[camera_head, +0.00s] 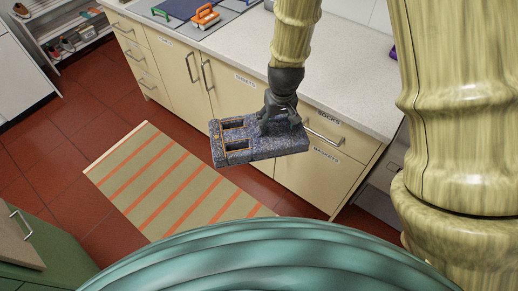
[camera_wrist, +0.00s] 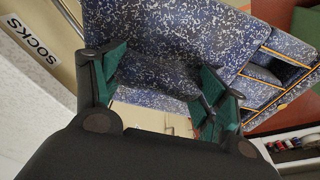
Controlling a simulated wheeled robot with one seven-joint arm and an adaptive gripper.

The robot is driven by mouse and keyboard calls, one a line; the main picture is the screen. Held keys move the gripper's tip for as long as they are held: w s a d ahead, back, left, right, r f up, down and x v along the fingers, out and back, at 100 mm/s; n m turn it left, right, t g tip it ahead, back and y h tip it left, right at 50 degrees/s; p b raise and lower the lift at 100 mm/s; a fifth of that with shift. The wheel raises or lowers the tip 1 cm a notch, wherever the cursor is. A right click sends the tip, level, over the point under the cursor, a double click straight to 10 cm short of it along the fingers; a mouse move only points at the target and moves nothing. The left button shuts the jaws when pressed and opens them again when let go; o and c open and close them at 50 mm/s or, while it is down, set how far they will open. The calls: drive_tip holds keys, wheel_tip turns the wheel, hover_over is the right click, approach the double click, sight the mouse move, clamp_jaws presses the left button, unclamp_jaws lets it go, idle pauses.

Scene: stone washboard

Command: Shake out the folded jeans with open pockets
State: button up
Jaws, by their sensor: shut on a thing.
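The folded jeans (camera_head: 275,148) are a flat, speckled blue-and-white block with two dark open pockets edged in orange at the left end. My gripper (camera_head: 281,120) is shut on the jeans near their right part and holds them in the air in front of the counter drawers. In the wrist view the jeans (camera_wrist: 185,40) fill the upper middle, with the pockets at the right. The green-padded fingers (camera_wrist: 165,78) reach onto them from left and right. The exact contact under the fingertips is hidden.
The pale counter (camera_head: 350,82) with labelled drawers stands behind the jeans. An orange-handled object (camera_head: 206,17) lies at its far left end. A striped rug (camera_head: 165,185) lies on the red tiled floor. A green cabinet (camera_head: 30,245) stands at lower left, a shoe rack (camera_head: 62,28) at upper left.

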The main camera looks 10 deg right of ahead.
wheel_tip(320, 180, up, 12)
wheel_tip(320, 180, down, 20)
wheel_tip(320, 180, up, 20)
wheel_tip(320, 180, down, 20)
drive_tip(key=shift+w, duration=0.1)
idle(0.7)
idle(0.5)
idle(5.5)
